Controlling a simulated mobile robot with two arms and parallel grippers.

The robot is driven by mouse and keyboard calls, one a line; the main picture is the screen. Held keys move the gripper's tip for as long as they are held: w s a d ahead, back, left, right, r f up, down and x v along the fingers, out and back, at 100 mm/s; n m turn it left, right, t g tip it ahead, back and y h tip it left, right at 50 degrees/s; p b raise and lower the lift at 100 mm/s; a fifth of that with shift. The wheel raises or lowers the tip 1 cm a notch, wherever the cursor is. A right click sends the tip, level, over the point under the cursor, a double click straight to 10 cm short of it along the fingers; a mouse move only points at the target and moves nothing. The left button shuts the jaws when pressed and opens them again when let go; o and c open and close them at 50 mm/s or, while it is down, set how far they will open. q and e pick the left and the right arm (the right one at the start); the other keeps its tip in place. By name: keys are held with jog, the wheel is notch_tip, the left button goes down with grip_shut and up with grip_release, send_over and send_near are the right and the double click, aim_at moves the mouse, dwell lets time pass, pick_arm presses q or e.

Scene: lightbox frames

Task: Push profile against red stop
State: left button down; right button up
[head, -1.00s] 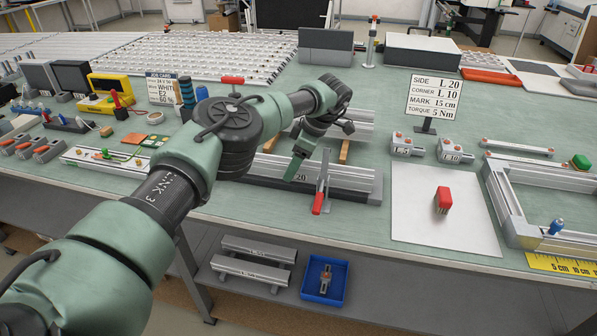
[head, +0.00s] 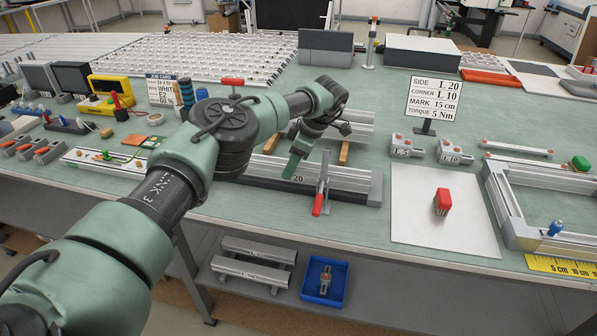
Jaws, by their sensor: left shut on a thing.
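A silver profile (head: 350,177) lies along a long dark-fronted fixture near the front edge of the bench. The end of a label, "20", shows beside my gripper. My left gripper (head: 291,168) points down at the profile and is shut on it; the fingertips' contact is hard to see. An upright lever with a red grip (head: 318,205) stands at the fixture's front, right of the gripper. A grey block (head: 376,188) closes the fixture's right end. I cannot make out a clear red stop; my arm hides the fixture's left part. My right gripper is not in view.
A white sheet with a red block (head: 442,201) lies to the right. Beyond it is an aluminium frame (head: 507,205). Two grey labelled blocks (head: 404,146) and a sign (head: 434,97) stand behind. More profiles (head: 250,270) and a blue tray (head: 325,280) are on the lower shelf.

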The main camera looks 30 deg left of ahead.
pick_arm(q)
jog(key=shift+s+a, duration=0.15)
jog(key=shift+a, duration=0.55)
